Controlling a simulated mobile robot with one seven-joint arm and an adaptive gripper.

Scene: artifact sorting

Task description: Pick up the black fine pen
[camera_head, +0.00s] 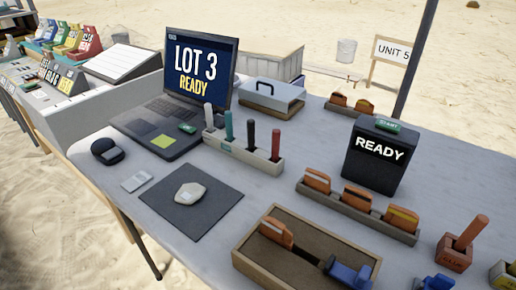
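A pale pen holder (243,152) stands on the table in front of the laptop, with several pens upright in a row. The lower ends of the pens are hidden in the holder. My gripper is not in view.
A laptop (163,125) reading "LOT 3 READY" stands behind the holder. A dark mat (210,215) with a pale stone-like piece (189,194) lies in front. A wooden tray (243,262), a rack of orange-topped pieces (357,212) and a black box (375,170) reading "READY" are to the right.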

